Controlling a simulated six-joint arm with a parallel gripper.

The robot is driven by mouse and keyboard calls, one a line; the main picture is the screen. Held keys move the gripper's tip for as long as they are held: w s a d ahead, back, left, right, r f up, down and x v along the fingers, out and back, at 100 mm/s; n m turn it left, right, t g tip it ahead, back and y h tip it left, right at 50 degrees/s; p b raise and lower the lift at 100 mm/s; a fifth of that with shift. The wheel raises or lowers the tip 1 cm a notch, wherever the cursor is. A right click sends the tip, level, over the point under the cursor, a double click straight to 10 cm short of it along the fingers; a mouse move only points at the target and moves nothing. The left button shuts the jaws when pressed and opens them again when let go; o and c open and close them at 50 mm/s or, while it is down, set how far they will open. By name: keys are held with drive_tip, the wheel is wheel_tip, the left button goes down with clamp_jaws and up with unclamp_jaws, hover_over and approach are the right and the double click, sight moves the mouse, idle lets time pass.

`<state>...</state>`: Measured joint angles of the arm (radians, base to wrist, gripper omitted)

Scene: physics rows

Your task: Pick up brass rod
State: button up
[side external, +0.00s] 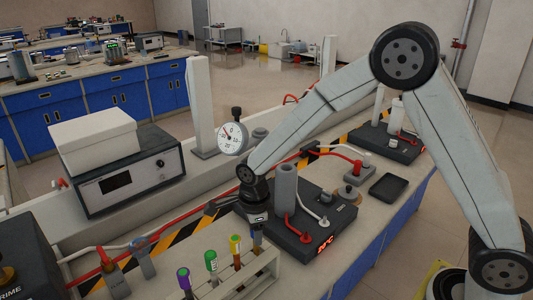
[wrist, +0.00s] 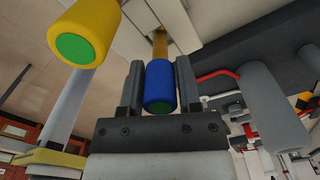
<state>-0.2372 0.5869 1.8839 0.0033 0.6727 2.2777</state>
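In the wrist view a rod with a blue cap (wrist: 160,93) and a brass-coloured shaft (wrist: 160,45) stands between the fingers of my gripper (wrist: 160,80). The fingers flank the cap closely on both sides. I cannot tell whether they press on it. In the side view my gripper (side external: 256,222) is low over the back right end of a white rack (side external: 262,268), and a little of the blue part (side external: 257,241) shows below it. The rod's lower end is hidden by the rack.
The rack also holds purple (side external: 184,278), green (side external: 211,262) and yellow (side external: 235,244) capped pieces; the yellow cap (wrist: 84,32) shows close beside my gripper in the wrist view. A black box with a grey cylinder (side external: 286,186) stands just right. A dial gauge (side external: 232,138) is behind.

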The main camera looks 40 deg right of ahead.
clamp_jaws()
drive_tip(key=shift+r, duration=0.15)
wheel_tip(320, 180, up, 18)
idle(0.7)
idle(0.3)
drive_tip(key=shift+c, duration=0.4)
unclamp_jaws()
clamp_jaws()
drive_tip(key=shift+w+d, duration=0.1)
